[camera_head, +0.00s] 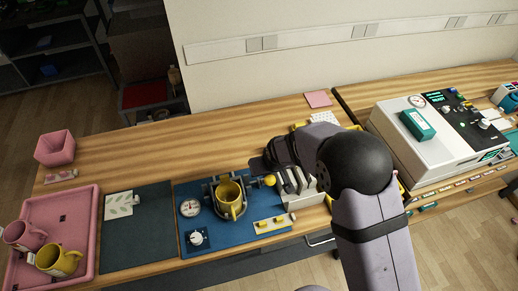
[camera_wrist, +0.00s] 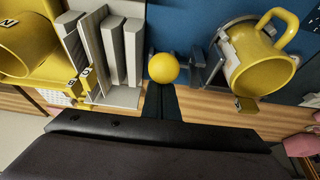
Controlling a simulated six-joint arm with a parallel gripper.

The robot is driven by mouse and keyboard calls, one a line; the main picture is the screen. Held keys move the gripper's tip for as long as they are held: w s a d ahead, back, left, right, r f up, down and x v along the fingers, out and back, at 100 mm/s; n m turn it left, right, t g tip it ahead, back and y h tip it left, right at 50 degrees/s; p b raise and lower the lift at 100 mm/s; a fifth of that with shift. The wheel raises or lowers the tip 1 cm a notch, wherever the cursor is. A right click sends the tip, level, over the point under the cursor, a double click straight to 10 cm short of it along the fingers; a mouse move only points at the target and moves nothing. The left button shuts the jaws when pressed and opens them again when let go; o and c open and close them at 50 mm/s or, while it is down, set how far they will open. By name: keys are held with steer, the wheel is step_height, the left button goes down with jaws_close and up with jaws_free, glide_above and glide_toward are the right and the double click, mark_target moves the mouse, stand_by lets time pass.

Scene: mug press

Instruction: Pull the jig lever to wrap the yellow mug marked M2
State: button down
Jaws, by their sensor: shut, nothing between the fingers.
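The yellow mug (camera_head: 230,199) sits in the dark clamp of the jig on the blue board (camera_head: 190,240). In the wrist view the mug (camera_wrist: 262,62) lies right of centre with its handle at the top; I cannot read a mark on it. The lever's yellow ball knob (camera_head: 270,180) stands right of the mug, and it also shows in the wrist view (camera_wrist: 163,67). My gripper (camera_wrist: 161,92) is shut and empty, its tips close by the knob; I cannot tell whether they touch it. In the head view my wrist hides part of the area behind the knob.
A grey slotted rack (camera_head: 300,195) stands just right of the knob. A round gauge (camera_head: 190,207) and a dial (camera_head: 196,238) are left of the jig. A pink tray (camera_head: 92,215) holds a pink mug and another yellow mug (camera_head: 58,261). A white press machine (camera_head: 410,140) stands at right.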

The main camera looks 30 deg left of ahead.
steer(key=shift+s+d, duration=0.25)
steer(key=shift+s, duration=0.05)
step_height(320, 180, up, 7)
steer(key=p, duration=0.4)
steer(key=shift+w+a+p, duration=0.3)
steer(key=shift+w+a, duration=0.15)
stand_by(0.4)
